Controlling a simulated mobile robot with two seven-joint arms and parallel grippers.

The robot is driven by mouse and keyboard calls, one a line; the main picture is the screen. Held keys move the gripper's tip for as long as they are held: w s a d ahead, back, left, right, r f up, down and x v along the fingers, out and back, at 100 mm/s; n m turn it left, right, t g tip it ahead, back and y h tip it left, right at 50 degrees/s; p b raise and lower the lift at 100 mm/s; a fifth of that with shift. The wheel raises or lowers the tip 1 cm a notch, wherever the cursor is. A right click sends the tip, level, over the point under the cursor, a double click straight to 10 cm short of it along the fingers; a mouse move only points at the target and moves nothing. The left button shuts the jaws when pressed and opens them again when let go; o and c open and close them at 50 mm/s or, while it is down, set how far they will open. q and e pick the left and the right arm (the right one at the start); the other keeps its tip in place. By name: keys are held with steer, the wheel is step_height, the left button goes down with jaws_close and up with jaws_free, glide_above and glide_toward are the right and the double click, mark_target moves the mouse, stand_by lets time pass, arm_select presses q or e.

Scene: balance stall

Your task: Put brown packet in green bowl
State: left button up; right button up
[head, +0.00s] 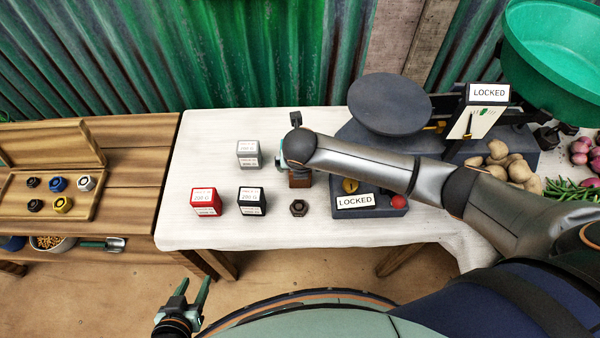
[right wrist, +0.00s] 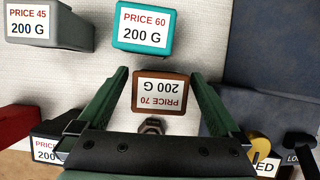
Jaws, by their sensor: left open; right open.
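The brown packet (head: 300,180) stands on the white cloth, partly hidden by my right arm in the head view. In the right wrist view the brown packet (right wrist: 162,93) shows a "PRICE 70 200 G" label upside down. My right gripper (right wrist: 163,76) is open, its fingers on either side of the brown packet with gaps to both; its height above the cloth is hard to tell. My left gripper (head: 190,292) is open and empty, in front of the table.
A teal packet (right wrist: 144,28) is just beyond the brown one. Grey (head: 248,153), red (head: 205,202) and black (head: 251,201) packets stand to the left. A hex nut (head: 298,208) is near. The dark scale (head: 390,108) with "LOCKED" signs stands right; vegetables lie beyond it.

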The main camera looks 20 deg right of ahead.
steer(key=shift+w+d+f, duration=0.1)
steer(key=shift+w+f, duration=0.1)
steer(key=shift+f, duration=0.4)
steer(key=shift+r, duration=0.1)
jaws_close()
stand_by(0.3)
